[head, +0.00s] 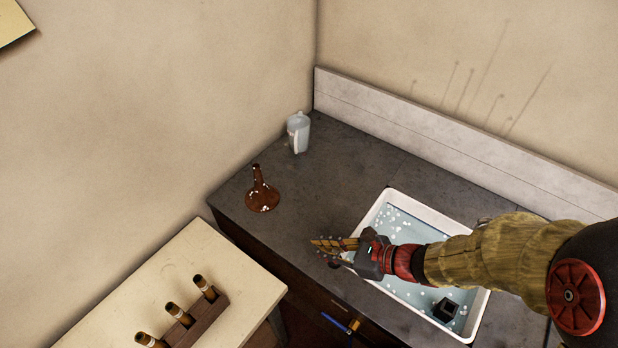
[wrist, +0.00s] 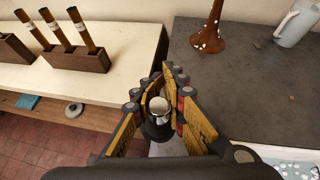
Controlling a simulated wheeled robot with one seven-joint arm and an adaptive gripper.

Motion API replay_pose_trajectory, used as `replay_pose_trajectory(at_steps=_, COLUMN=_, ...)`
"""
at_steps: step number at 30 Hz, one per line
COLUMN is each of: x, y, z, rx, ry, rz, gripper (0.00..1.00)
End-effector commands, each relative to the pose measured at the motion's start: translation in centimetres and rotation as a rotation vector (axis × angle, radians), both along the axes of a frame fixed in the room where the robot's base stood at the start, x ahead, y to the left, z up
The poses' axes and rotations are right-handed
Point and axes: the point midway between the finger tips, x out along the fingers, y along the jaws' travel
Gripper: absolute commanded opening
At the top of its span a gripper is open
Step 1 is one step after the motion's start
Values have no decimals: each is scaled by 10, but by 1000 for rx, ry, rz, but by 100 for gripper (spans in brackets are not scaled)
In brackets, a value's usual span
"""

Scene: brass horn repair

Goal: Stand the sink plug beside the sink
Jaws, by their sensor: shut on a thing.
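My gripper (head: 322,246) reaches over the front edge of the dark counter, left of the sink. It is shut on a small dark plug with a pale round top, seen between the fingers in the wrist view (wrist: 159,106). I take this to be the sink plug. In the head view only a dark bit of it (head: 335,264) shows below the fingers. I cannot tell whether it touches the counter. The white sink (head: 378,207) holds water with white suds and a black block (head: 446,309). My arm covers part of the sink.
A brown flared horn piece with white spots (head: 262,196) and a white jug (head: 299,133) stand on the counter (head: 350,165) behind. A pale table (head: 215,255) at left bears a wooden rack (head: 196,322) of tubes. Counter between horn piece and sink is clear.

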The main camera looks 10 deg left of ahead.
Motion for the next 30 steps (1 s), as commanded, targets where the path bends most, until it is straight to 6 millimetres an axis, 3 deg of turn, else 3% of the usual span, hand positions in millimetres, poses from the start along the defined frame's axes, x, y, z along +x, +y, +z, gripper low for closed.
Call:
replay_pose_trajectory(at_steps=5, x=3, y=10, z=-6, rx=0, ry=1, rz=25, gripper=0)
replay_pose_trajectory(at_steps=16, x=71, y=54, z=-43, rx=0, ry=1, rz=23, gripper=0)
replay_pose_trajectory(at_steps=21, x=91, y=67, z=-74, rx=0, ry=3, rz=21, gripper=0)
replay_pose_trajectory(at_steps=30, x=108, y=77, z=-95, rx=0, ry=0, rz=21, gripper=0)
